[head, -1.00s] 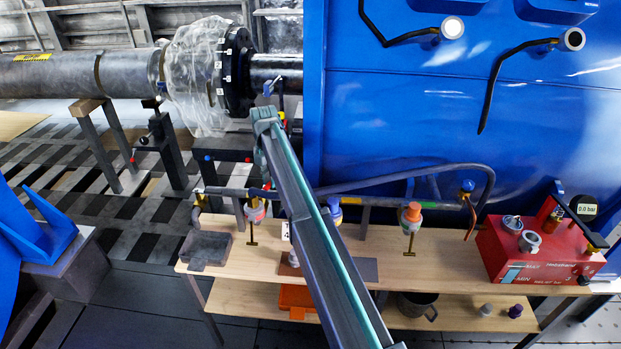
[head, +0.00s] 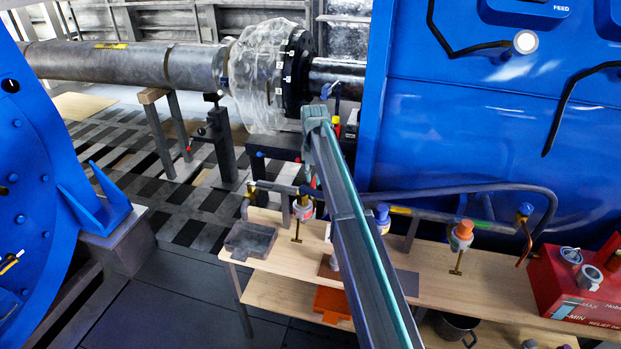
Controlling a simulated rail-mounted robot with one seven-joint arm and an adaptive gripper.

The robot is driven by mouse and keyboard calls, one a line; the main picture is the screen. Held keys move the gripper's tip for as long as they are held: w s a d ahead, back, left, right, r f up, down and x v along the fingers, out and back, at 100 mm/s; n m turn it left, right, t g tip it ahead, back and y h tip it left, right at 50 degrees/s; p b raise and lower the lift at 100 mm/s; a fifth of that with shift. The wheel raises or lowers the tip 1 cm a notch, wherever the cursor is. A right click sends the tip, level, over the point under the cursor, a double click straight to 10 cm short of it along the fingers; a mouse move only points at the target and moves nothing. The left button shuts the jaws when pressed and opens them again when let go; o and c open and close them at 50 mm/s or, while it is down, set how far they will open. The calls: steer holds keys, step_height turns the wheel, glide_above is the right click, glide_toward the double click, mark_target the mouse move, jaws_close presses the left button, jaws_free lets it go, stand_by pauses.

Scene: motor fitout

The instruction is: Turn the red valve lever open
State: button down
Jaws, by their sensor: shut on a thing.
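My gripper (head: 309,158) hangs at the far end of my arm, in the middle of the head view. It is shut, just above the pipe valves of the bench, and my own arm largely covers its fingertips. A small reddish sliver of the red valve lever (head: 313,181) shows at the jaws, which are closed on it. The rest of the lever is hidden, so its exact angle cannot be told. A valve body (head: 303,207) with a brass stem stands just below and left of the jaws.
A valve with a blue cap (head: 382,214) and one with an orange cap (head: 461,229) stand to the right along the wooden bench (head: 425,262). A grey tray (head: 250,239) lies at left, a red pump box (head: 560,285) at right. A blue machine wall (head: 480,130) rises behind.

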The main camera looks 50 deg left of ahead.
mark_target(313, 181)
steer(key=c, duration=1.1)
jaws_free()
steer(key=shift+o, duration=0.2)
step_height(313, 181, up, 12)
